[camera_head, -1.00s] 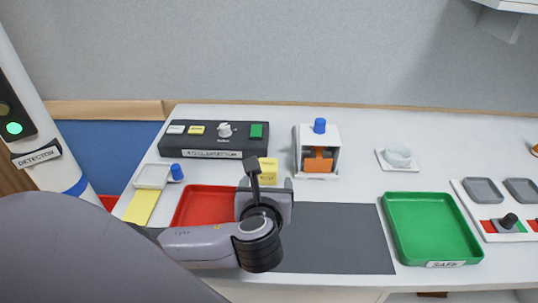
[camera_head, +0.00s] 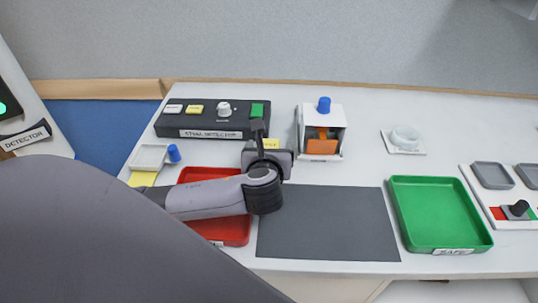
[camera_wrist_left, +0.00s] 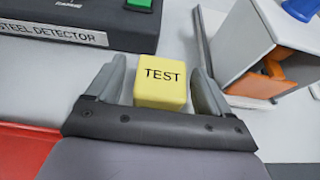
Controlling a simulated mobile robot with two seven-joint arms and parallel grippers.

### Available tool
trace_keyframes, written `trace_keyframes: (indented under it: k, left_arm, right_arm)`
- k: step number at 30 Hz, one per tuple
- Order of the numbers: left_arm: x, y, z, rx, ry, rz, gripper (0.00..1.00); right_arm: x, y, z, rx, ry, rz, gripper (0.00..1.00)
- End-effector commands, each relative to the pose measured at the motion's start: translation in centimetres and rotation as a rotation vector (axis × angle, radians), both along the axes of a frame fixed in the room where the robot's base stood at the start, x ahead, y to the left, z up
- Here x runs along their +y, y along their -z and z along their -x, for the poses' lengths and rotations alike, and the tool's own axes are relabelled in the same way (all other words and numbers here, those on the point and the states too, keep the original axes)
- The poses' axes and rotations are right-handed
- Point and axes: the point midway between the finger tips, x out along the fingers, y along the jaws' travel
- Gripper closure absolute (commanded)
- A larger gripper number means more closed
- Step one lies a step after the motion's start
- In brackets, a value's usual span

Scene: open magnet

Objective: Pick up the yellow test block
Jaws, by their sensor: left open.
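The yellow test block (camera_wrist_left: 160,83), marked TEST, stands on the white table in the left wrist view. It sits between the two fingers of my left gripper (camera_wrist_left: 158,88), which are open with a gap visible on each side of it. In the head view only a small part of the yellow block (camera_head: 271,144) shows above my left gripper (camera_head: 266,152); the gripper and wrist hide the rest. My right gripper is not in view.
The steel detector box (camera_head: 212,118) is behind and left of the gripper. A white housing with an orange part (camera_head: 336,115) stands close on the right. A red tray (camera_head: 233,232) lies under my left arm. A grey mat (camera_head: 325,225) and green tray (camera_head: 440,215) lie to the right.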

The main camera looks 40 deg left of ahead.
Motion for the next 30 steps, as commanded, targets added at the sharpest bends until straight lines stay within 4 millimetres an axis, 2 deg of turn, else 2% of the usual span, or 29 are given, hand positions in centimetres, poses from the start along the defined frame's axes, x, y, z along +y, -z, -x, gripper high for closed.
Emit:
trace_keyframes:
  k: [6,8,9,12,23,26,30]
  left_arm:
    - [0.0,-0.1,-0.1,0.000,0.000,0.000,0.19]
    - [0.0,-0.1,0.0,0.000,0.000,0.000,0.39]
    - [0.0,-0.1,0.0,0.000,0.000,0.000,0.52]
    - [0.0,0.0,0.0,0.000,0.000,0.000,0.78]
    - [0.0,-0.5,-0.1,-0.002,0.000,0.000,0.79]
    - [0.0,-1.3,-0.1,-0.003,-0.001,0.001,0.79]
    - [0.0,-3.6,-0.1,-0.007,0.000,0.002,0.79]
  right_arm:
    - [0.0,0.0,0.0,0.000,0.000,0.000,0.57]
    - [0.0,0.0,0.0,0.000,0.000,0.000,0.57]
    - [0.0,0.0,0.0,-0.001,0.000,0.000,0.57]
    - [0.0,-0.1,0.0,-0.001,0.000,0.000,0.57]
    - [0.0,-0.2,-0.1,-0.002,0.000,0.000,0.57]
    - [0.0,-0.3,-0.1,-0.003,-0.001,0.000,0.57]
    - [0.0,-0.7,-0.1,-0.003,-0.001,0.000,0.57]
